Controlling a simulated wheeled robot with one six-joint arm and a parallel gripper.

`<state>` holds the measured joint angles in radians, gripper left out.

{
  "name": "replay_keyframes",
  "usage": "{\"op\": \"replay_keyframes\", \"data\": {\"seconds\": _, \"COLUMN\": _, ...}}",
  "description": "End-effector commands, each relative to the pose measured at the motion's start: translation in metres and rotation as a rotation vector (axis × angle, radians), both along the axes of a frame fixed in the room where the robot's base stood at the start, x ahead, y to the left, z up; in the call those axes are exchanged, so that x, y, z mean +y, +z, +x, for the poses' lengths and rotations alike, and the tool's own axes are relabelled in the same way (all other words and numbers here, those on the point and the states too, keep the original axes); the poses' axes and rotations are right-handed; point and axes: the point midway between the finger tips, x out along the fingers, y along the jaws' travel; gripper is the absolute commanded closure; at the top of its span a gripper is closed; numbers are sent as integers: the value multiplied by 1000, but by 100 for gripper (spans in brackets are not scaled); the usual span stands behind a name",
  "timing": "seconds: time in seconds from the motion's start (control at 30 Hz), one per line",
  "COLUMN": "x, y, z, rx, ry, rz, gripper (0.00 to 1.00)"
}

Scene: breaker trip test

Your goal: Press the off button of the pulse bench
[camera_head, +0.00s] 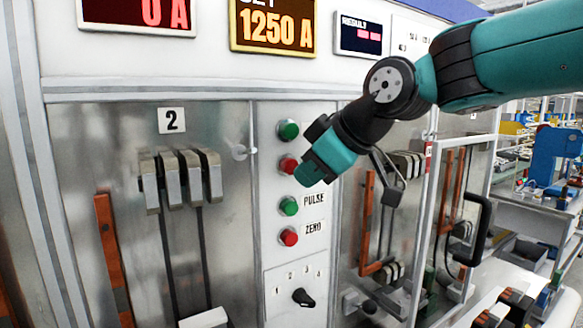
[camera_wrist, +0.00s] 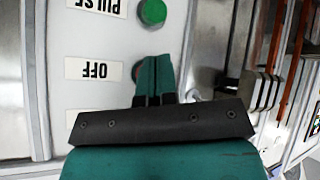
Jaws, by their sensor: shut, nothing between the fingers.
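The pulse bench is a grey metal cabinet with a column of buttons. The off button is the red one (camera_head: 288,165), second from the top in the head view. In the wrist view, which is upside down, it is mostly hidden behind my fingers, next to the OFF label (camera_wrist: 94,69). My gripper (camera_head: 308,175) is shut and empty, its fingertips just right of the red button in the head view. In the wrist view the closed fingertips (camera_wrist: 154,60) lie over the button. I cannot tell whether they touch it.
A green button (camera_head: 289,131) is above, the green PULSE button (camera_head: 289,206) and red ZERO button (camera_head: 289,237) below. A black rotary knob (camera_head: 303,298) sits lower. The displays read 0 A (camera_head: 152,12) and 1250 A (camera_head: 274,28). A framed door with a black handle (camera_head: 477,230) stands right.

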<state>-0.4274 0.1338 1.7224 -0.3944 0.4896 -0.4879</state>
Motion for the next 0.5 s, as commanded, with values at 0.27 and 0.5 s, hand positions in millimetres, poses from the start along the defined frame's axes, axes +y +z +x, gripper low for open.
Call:
{"op": "replay_keyframes", "data": {"seconds": 0.27, "x": 4, "y": 0, "z": 6, "rx": 0, "ry": 0, "rz": 0, "gripper": 100}}
{"op": "replay_keyframes", "data": {"seconds": 0.5, "x": 5, "y": 0, "z": 7, "rx": 0, "ry": 0, "rz": 0, "gripper": 100}}
